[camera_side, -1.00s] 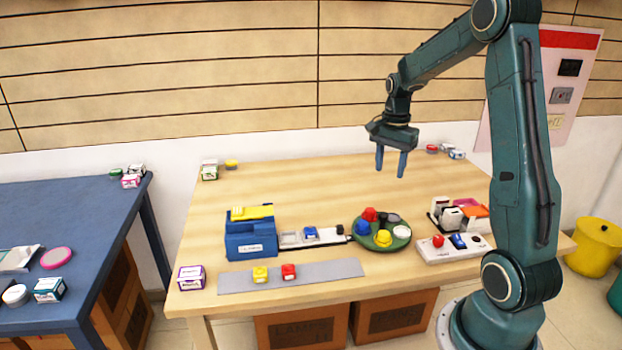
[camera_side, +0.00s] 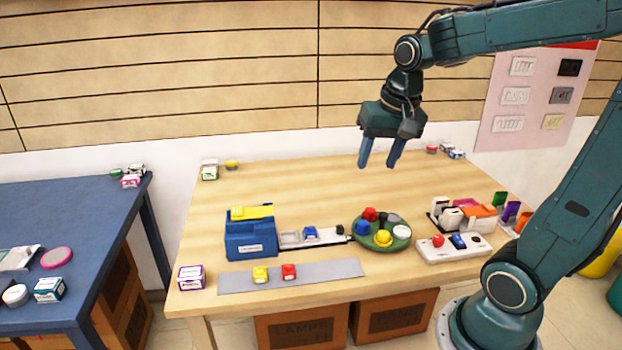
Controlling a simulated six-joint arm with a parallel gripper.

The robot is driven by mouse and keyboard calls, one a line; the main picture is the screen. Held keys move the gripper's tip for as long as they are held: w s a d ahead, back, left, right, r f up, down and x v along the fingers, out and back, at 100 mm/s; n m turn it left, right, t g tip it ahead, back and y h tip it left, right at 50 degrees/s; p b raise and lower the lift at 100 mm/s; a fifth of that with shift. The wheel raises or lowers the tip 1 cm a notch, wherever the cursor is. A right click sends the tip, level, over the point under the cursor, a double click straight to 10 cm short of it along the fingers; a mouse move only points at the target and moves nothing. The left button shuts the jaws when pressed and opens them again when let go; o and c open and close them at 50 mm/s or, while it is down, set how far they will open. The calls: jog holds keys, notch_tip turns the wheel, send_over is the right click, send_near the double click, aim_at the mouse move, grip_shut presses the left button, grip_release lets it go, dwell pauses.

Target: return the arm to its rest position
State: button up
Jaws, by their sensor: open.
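My gripper (camera_side: 378,165) is in the upper middle of the side view, with its two blue fingers pointing down and spread apart. It is open and nothing is between the fingers. It hangs in the air above the back part of the wooden table (camera_side: 290,185), clear of everything on it. My upper arm link leans to the right and my forearm reaches back left above the table.
The table's back middle is clear. A blue table (camera_side: 95,220) stands left.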

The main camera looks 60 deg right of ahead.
jog(key=s+a+n+t+y, duration=0.1)
jog(key=s+a+n+t, duration=0.1)
jog(key=s+a+n, duration=0.6)
jog(key=shift+s+a+r+n+t, duration=0.3)
jog(key=shift+s+a+t, duration=0.1)
jog(key=shift+s+a, duration=0.45)
